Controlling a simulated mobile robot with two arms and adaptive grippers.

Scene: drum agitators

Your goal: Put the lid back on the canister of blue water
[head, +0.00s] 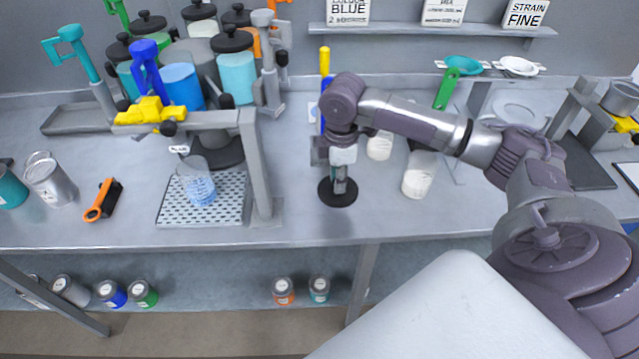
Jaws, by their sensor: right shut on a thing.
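My right gripper (341,178) points down over the middle of the worktop, shut on a round black lid (337,194). The lid is held flat at or just above the worktop; I cannot tell whether it touches. The blue canister (183,88) stands in the carousel at the upper left, with its blue top showing and no black lid on it. It is to the left of and behind my right gripper. My left gripper is not in view.
Neighbouring canisters, such as the light blue one (237,72), wear black knobbed lids. A grey stand with a yellow clamp (146,112) is in front of the blue canister. A clear beaker with blue liquid (198,186) stands on a perforated tray (228,212). White containers (419,180) stand right of the lid.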

